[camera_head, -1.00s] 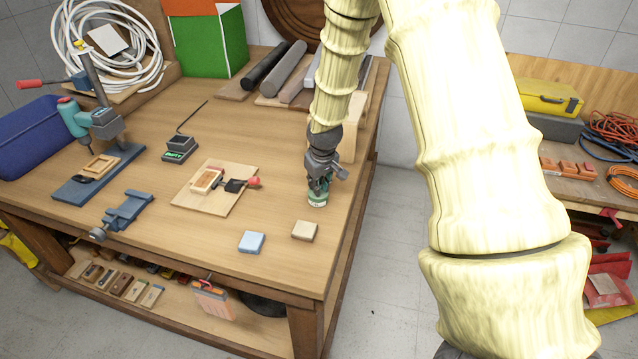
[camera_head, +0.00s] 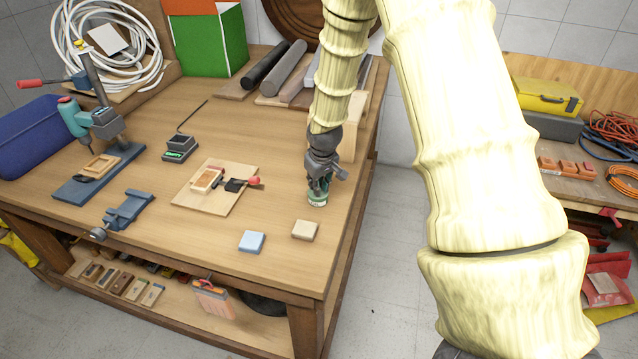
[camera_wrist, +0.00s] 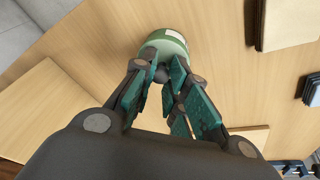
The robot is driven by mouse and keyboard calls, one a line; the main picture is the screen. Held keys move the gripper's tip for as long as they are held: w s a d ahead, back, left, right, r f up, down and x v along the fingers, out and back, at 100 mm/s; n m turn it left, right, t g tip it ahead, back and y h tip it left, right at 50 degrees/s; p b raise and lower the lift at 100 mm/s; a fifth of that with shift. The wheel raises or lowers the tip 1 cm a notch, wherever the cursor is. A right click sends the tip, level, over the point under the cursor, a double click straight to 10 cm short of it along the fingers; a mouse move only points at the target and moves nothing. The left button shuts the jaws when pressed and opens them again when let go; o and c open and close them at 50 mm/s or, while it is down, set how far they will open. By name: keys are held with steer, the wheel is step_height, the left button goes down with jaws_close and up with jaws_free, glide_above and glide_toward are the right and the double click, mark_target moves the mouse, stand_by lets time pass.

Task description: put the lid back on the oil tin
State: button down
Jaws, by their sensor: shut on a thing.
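The oil tin (camera_head: 317,200) is a small, round green tin with a pale label. It stands upright on the workbench near its right edge. In the wrist view, the tin (camera_wrist: 168,42) is at the top centre, just past my fingertips. My gripper (camera_head: 318,184) points down directly over the tin. In the wrist view, my gripper (camera_wrist: 159,76) is shut on a small grey piece, which appears to be the lid (camera_wrist: 160,74). The fingers hide most of the lid and the tin's top, so I cannot tell whether the lid is seated.
A beige block (camera_head: 305,230) and a light blue block (camera_head: 252,242) lie towards the bench front. A wooden board with a red-handled clamp (camera_head: 217,188) lies left of the tin. A wooden block (camera_head: 352,140) stands behind my gripper. Bare bench top lies around the tin.

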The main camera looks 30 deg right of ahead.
stand_by(0.9)
steer(key=c, duration=1.3)
jaws_free()
steer(key=shift+c, duration=0.2)
steer(key=o, duration=0.5)
steer(key=shift+r+p, duration=0.15)
steer(key=shift+p, duration=0.15)
steer(key=shift+r+p, duration=2.35)
steer(key=shift+r, duration=1)
